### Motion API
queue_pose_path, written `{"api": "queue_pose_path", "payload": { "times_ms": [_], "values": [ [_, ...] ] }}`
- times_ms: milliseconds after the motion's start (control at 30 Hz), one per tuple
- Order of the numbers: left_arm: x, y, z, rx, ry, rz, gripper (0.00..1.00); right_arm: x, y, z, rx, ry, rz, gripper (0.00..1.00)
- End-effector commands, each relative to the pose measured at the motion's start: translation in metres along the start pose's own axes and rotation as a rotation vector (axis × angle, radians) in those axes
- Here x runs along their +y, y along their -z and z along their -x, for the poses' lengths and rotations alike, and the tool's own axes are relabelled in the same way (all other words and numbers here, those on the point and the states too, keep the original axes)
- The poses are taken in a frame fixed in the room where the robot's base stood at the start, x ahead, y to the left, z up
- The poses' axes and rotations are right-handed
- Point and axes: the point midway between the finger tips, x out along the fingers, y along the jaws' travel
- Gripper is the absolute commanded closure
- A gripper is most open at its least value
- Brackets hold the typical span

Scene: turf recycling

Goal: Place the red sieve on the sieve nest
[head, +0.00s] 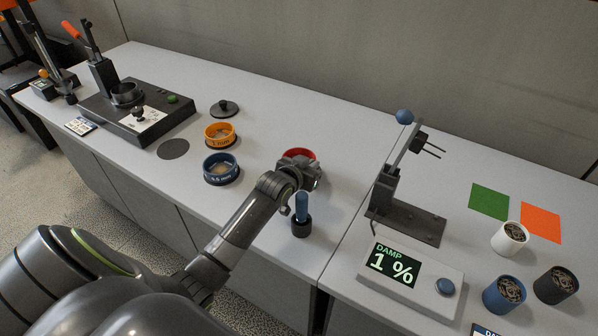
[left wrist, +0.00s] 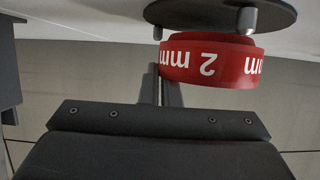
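The red sieve (head: 301,153), marked 2 mm, is partly hidden behind my left gripper (head: 298,165) in the head view. In the left wrist view the red sieve (left wrist: 212,62) shows large, its lettering upside down. The narrow fingers (left wrist: 162,88) of my left gripper are close together at its wall and appear shut on it. A dark round plate (left wrist: 205,12) with short pale pegs overlaps the sieve's edge there; it may be the nest, and I cannot tell whether they touch. A flat dark disc (head: 173,149) lies on the counter. My right gripper is not in view.
An orange sieve (head: 220,134), a blue sieve (head: 221,168) and a black lid (head: 224,108) stand left of the gripper. A blue-handled tool (head: 301,215) stands close in front. A lever stand (head: 405,215) and a moisture display (head: 410,272) are right. The counter behind the gripper is clear.

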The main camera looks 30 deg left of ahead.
Motion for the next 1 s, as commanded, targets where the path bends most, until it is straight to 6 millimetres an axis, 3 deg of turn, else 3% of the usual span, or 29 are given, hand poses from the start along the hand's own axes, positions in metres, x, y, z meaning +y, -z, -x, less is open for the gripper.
{"api": "queue_pose_path", "payload": {
  "times_ms": [1000],
  "values": [
    [0.000, -0.012, -0.005, 0.001, 0.000, 0.000, 1.00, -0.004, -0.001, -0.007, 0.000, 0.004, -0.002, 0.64]
  ]
}}
